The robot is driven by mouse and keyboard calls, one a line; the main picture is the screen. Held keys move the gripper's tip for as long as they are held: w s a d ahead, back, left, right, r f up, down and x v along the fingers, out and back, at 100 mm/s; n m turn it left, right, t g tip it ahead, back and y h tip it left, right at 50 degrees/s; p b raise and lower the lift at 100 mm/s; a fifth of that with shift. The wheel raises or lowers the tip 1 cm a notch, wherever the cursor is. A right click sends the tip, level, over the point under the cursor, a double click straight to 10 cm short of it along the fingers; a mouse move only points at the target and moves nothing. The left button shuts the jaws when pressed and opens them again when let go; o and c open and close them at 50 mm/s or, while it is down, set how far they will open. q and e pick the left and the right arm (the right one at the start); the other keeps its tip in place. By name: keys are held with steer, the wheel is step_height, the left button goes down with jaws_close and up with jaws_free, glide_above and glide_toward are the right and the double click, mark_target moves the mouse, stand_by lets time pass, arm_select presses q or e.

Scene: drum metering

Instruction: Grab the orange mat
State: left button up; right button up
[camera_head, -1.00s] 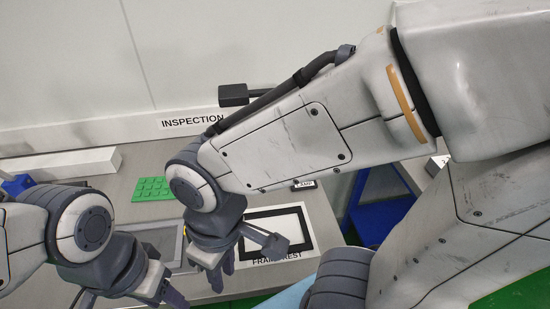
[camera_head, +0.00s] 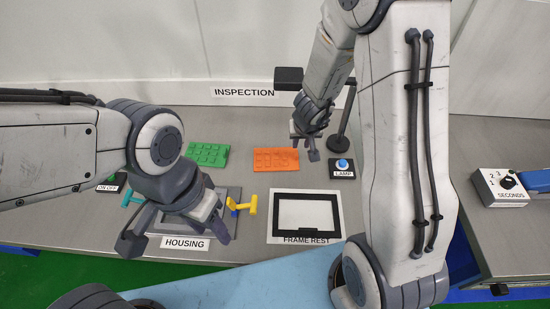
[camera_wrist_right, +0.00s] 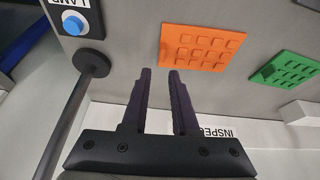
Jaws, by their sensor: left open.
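The orange mat (camera_head: 276,161) lies flat on the grey bench between a green mat and the lamp button, with raised blocks on it. It also shows in the right wrist view (camera_wrist_right: 202,47), ahead of the fingers and a little to the right. My right gripper (camera_head: 306,150) is above the bench at the mat's right edge; in the right wrist view its two fingers (camera_wrist_right: 160,74) are apart with nothing between them. My left gripper (camera_head: 175,245) is open above the housing fixture (camera_head: 233,192) at the left, which it partly hides.
A green mat (camera_head: 208,155) lies left of the orange one. A blue lamp button (camera_head: 343,164) and a dark lamp post (camera_head: 340,140) stand close right of my right gripper. A black frame (camera_head: 306,245) lies on the frame rest in front. A seconds dial (camera_head: 507,181) is far right.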

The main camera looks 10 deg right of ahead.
mark_target(297, 152)
steer(key=b+x, duration=0.4)
steer(key=x, duration=0.4)
steer(key=shift+w+a+f, duration=0.15)
steer(key=shift+w, duration=0.1)
jaws_close()
stand_by(1.0)
